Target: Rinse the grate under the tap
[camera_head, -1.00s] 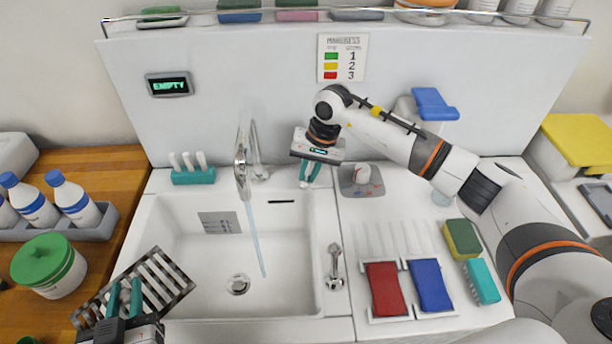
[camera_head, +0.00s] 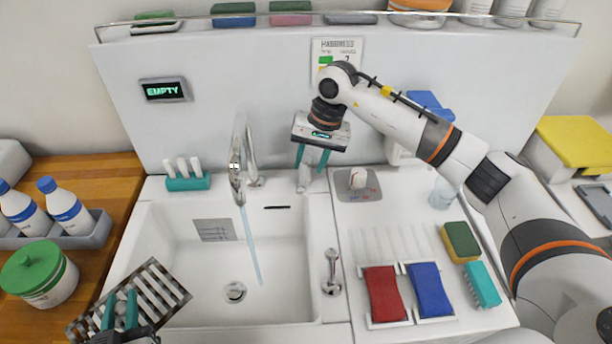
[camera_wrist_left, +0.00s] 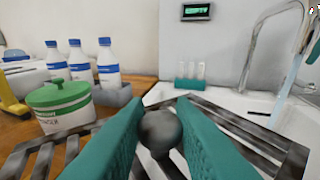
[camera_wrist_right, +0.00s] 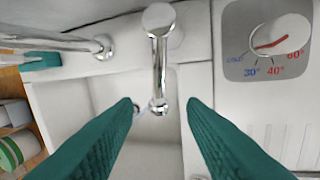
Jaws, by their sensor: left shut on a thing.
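The dark slatted grate (camera_head: 160,287) is over the front left edge of the sink (camera_head: 285,300), apart from the water. My left gripper (camera_head: 120,310) is shut on the grate's round grey knob, which shows between its fingers in the left wrist view (camera_wrist_left: 160,130). The chrome tap (camera_head: 238,170) has a thin stream of water (camera_head: 250,245) running into the basin. My right gripper (camera_head: 312,160) is open and empty at the sink's back right, above a chrome lever fitting (camera_wrist_right: 158,60) that lies between its fingers in the right wrist view.
A temperature dial (camera_head: 358,180) is right of the lever. Red (camera_head: 384,294) and blue (camera_head: 430,290) pads and sponges (camera_head: 461,241) lie on the right counter. A green-lidded tub (camera_head: 40,275) and bottles (camera_head: 64,205) stand left. A display (camera_head: 165,90) reads EMPTY. The basin is clear.

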